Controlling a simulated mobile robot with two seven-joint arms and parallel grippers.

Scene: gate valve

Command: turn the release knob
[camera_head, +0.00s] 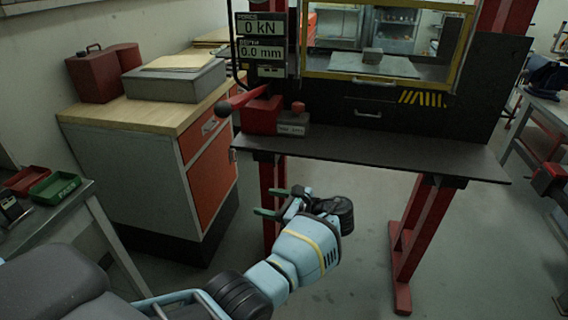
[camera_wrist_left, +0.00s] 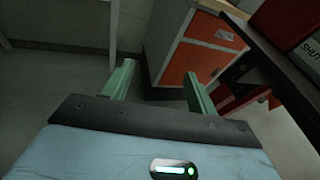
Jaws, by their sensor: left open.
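The release knob (camera_head: 298,107) looks like a small red knob on top of a grey labelled block (camera_head: 292,122) on the press's dark shelf. Beside it on the left is a red pump body (camera_head: 262,115) with a red lever (camera_head: 243,99) ending in a dark ball. My left gripper (camera_head: 274,202) is below and in front of the shelf, apart from the knob. Its green fingers are spread and empty, also in the left wrist view (camera_wrist_left: 158,84). My right gripper is not in view.
The dark shelf (camera_head: 400,153) has a front edge above my left gripper, on red legs (camera_head: 414,235). A wooden-topped cabinet (camera_head: 150,115) stands left, with a grey box and red canisters. A side table with green and red trays (camera_head: 54,188) is at far left.

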